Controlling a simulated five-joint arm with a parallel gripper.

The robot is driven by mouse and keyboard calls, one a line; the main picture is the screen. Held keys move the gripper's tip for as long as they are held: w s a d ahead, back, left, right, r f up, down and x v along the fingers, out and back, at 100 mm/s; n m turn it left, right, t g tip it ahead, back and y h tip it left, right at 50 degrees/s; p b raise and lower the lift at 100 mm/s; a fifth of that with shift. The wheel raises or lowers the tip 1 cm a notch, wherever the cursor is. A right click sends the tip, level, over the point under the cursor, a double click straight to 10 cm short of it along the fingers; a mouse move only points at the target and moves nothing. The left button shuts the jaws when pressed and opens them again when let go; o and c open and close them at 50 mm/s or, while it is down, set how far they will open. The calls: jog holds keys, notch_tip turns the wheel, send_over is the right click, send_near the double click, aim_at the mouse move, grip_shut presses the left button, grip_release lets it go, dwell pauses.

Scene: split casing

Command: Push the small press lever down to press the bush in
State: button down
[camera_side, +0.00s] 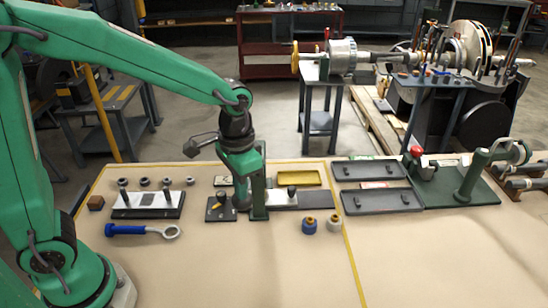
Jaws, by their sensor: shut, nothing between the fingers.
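A dark green upright post (259,190) stands on the mat near the middle and looks like the small press. My gripper (240,204) is shut and points down just left of this post, overlapping its near area. I cannot tell whether it touches the post. My wrist hides part of the post, and I cannot make out the lever clearly. A small dark plate (216,215) with a yellowish piece on it lies left of my gripper. Two small round parts, one blue with a tan top (309,226) and one tan (334,224), stand to the right. I cannot tell which part is the bush.
A dark tray (133,212) with pegs and a blue-handled ring tool (128,230) lie left. A yellow tray (299,178) is behind right. Black trays (350,203) and a green fixture plate (440,197) with a red knob (416,151) are right. The front of the table is clear.

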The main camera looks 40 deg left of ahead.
jog(key=shift+s+d+f, duration=0.1)
jog(key=shift+s+f, duration=0.05)
jog(key=shift+f, duration=0.8)
dwell(2.0)
jog(key=shift+r, duration=0.15)
dwell(0.4)
notch_tip(320, 180, up, 11)
dwell(1.4)
jog(key=s+a+n+t, duration=0.3)
jog(key=s+a+t, duration=0.2)
jog(key=s+a, duration=0.5)
jog(key=shift+s+r+t, duration=0.25)
jog(key=shift+s+t, duration=0.05)
jog(key=shift+s, duration=0.45)
